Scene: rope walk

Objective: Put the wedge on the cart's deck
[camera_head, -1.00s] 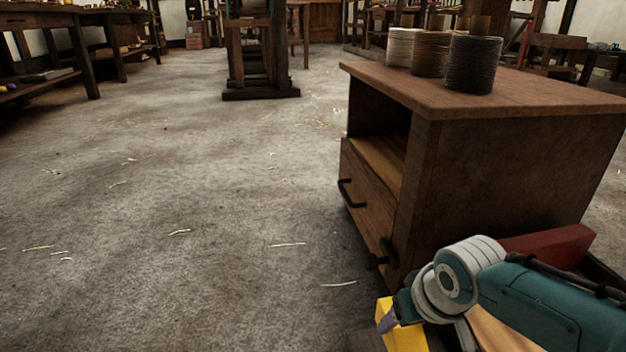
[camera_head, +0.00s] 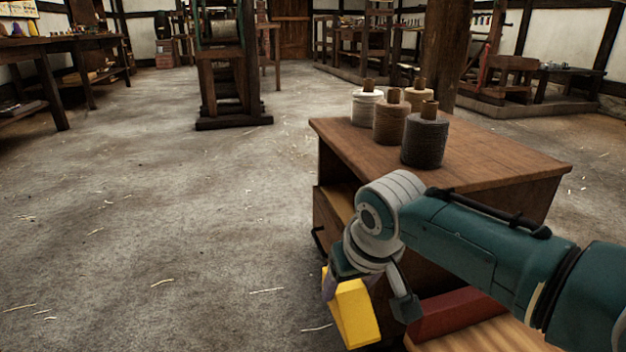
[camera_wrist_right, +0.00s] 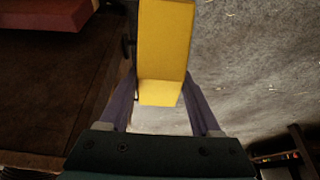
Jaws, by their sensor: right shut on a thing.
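The wedge (camera_head: 355,312) is a yellow block. My right gripper (camera_head: 343,287) is shut on it and holds it up in front of the wooden cabinet, near the bottom middle of the head view. In the right wrist view the wedge (camera_wrist_right: 165,45) sits between the two purple fingers, with floor and cabinet beyond it. A pale wooden surface (camera_head: 490,336) shows at the bottom right of the head view under my arm; I cannot tell whether it is the cart's deck. My left gripper is not in view.
The wooden cabinet (camera_head: 500,165) carries several rope spools (camera_head: 425,140) on its top. A long red block (camera_head: 455,312) lies low beside it, partly hidden by my arm. A dark wooden stand (camera_head: 232,95) is farther back. The floor to the left is clear apart from straw bits.

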